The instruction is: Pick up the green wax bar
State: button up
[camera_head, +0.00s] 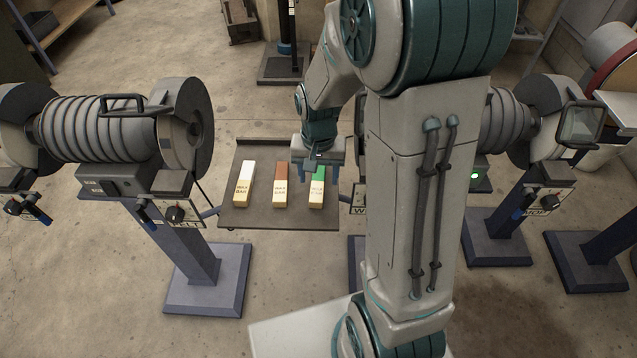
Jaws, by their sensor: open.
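The green wax bar (317,190) lies on a flat brown tray (270,220), the rightmost of three bars. It has a green upper part and a pale, cream lower part with lettering. My gripper (316,177) is above the green bar's far end, with its fingers pointing down and apart. The gripper partly hides the green end. I cannot tell how far the fingertips are above the tray, or whether they touch the bar.
A white wax bar (244,184) and a reddish-brown wax bar (280,186) lie to the left on the tray. A grinding machine (125,130) on a blue stand is left of the tray; another machine (505,125) is right, partly behind my arm.

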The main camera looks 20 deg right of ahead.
aim_at(317, 188)
jog(key=shift+w+f, duration=0.2)
jog(key=shift+f, duration=1.3)
jog(key=shift+w+f, duration=0.2)
jog(key=shift+f, duration=1.25)
jog(key=c, duration=1.1)
